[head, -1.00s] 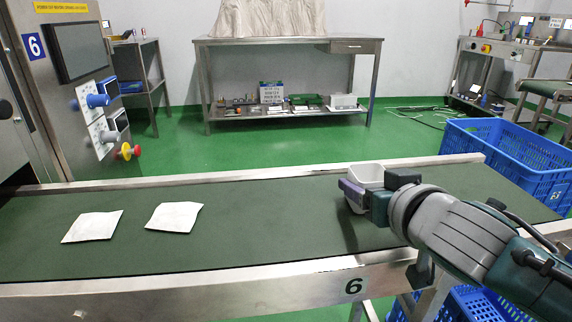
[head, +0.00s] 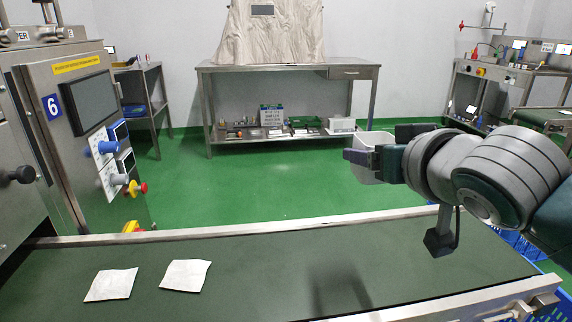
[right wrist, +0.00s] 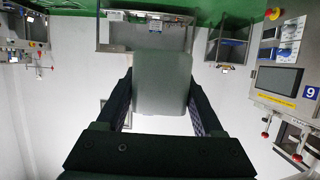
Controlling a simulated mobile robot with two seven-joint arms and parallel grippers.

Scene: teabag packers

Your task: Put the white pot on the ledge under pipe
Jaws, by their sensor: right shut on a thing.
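The white pot (head: 368,150) is held in my right gripper (head: 372,160), up in the air above the far side of the green conveyor belt (head: 240,262). In the right wrist view the pot (right wrist: 160,85) sits between the two dark fingers of the gripper (right wrist: 160,100), which are shut on it. The fingers hide part of the pot in the head view. I cannot make out the ledge or the pipe for certain in these frames. My left gripper does not show.
Two white packets, a left one (head: 111,285) and a right one (head: 185,275), lie on the belt. A steel machine (head: 60,150) with knobs stands at the left. A steel table (head: 290,68) stands against the back wall. Green floor is clear between belt and table.

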